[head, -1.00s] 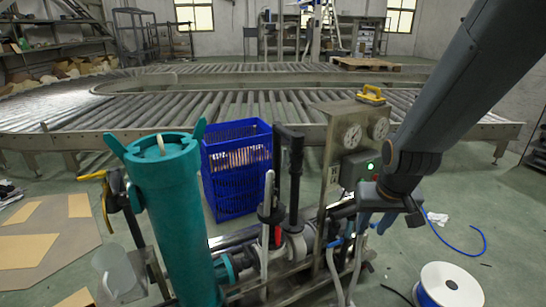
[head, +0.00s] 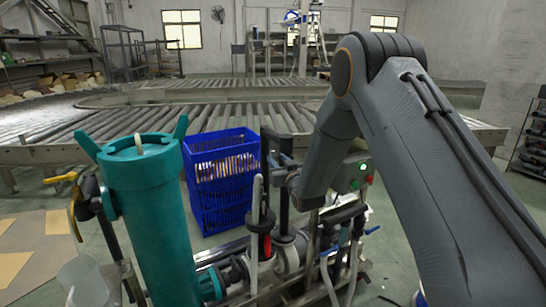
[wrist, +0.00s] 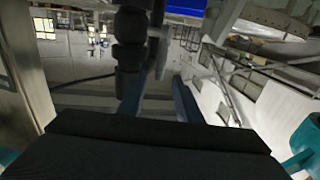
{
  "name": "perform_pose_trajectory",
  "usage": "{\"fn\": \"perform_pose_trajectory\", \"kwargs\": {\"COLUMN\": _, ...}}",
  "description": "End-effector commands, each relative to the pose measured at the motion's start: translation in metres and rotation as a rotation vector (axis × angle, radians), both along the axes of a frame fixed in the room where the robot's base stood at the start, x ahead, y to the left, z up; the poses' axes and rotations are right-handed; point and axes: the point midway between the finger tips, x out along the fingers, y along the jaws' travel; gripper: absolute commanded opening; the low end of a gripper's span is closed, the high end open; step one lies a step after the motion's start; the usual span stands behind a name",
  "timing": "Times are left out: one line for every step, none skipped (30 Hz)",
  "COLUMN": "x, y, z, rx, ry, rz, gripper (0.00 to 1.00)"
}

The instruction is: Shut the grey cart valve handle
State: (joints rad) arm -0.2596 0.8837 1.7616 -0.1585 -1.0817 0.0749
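A pale grey upright lever (head: 257,205), which looks like the valve handle, stands on the cart between the teal cylinder (head: 152,215) and the black posts. A short red lever (head: 267,246) is just right of its base. In the wrist view my gripper (wrist: 158,88) shows two blue fingers standing apart. A dark jointed post (wrist: 130,45) rises beyond the left finger. I cannot tell whether a finger touches it, and I see nothing clearly held.
A blue crate (head: 222,205) stands on the floor behind the cart. The cart's panel with a green light (head: 363,167) is right of my wrist. A clear jug (head: 82,280) stands front left. A roller conveyor (head: 110,120) runs behind.

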Motion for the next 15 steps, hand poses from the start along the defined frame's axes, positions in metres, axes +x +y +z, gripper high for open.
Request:
{"fn": "perform_pose_trajectory", "kwargs": {"x": 0.007, "y": 0.004, "z": 0.0, "rx": 0.001, "ry": -0.002, "rz": 0.0, "gripper": 0.32}}
{"fn": "perform_pose_trajectory", "kwargs": {"x": 0.012, "y": 0.005, "z": 0.001, "rx": 0.001, "ry": -0.002, "rz": 0.0, "gripper": 0.32}}
{"fn": "perform_pose_trajectory", "kwargs": {"x": 0.018, "y": 0.008, "z": 0.0, "rx": 0.0, "ry": -0.001, "rz": 0.0, "gripper": 0.32}}
{"fn": "perform_pose_trajectory", "kwargs": {"x": 0.022, "y": 0.009, "z": 0.0, "rx": 0.0, "ry": -0.001, "rz": 0.0, "gripper": 0.32}}
{"fn": "perform_pose_trajectory", "kwargs": {"x": 0.027, "y": 0.011, "z": 0.0, "rx": 0.0, "ry": 0.0, "rz": 0.0, "gripper": 0.32}}
{"fn": "perform_pose_trajectory", "kwargs": {"x": 0.032, "y": 0.013, "z": 0.0, "rx": 0.0, "ry": -0.001, "rz": 0.0, "gripper": 0.32}}
{"fn": "perform_pose_trajectory", "kwargs": {"x": 0.036, "y": 0.015, "z": 0.0, "rx": 0.0, "ry": -0.001, "rz": -0.001, "gripper": 0.32}}
{"fn": "perform_pose_trajectory", "kwargs": {"x": 0.039, "y": 0.016, "z": 0.0, "rx": 0.0, "ry": 0.0, "rz": -0.001, "gripper": 0.32}}
{"fn": "perform_pose_trajectory", "kwargs": {"x": 0.043, "y": 0.018, "z": 0.0, "rx": 0.0, "ry": 0.001, "rz": -0.001, "gripper": 0.32}}
{"fn": "perform_pose_trajectory", "kwargs": {"x": 0.046, "y": 0.019, "z": 0.0, "rx": 0.0, "ry": 0.0, "rz": -0.001, "gripper": 0.32}}
{"fn": "perform_pose_trajectory", "kwargs": {"x": 0.048, "y": 0.02, "z": 0.0, "rx": 0.0, "ry": 0.0, "rz": -0.001, "gripper": 0.32}}
{"fn": "perform_pose_trajectory", "kwargs": {"x": 0.051, "y": 0.021, "z": 0.0, "rx": 0.0, "ry": 0.0, "rz": -0.001, "gripper": 0.32}}
{"fn": "perform_pose_trajectory", "kwargs": {"x": 0.052, "y": 0.021, "z": 0.0, "rx": 0.0, "ry": 0.001, "rz": -0.001, "gripper": 0.32}}
{"fn": "perform_pose_trajectory", "kwargs": {"x": 0.053, "y": 0.022, "z": 0.0, "rx": 0.0, "ry": 0.001, "rz": -0.001, "gripper": 0.32}}
{"fn": "perform_pose_trajectory", "kwargs": {"x": 0.054, "y": 0.022, "z": 0.0, "rx": -0.001, "ry": 0.002, "rz": -0.001, "gripper": 0.32}}
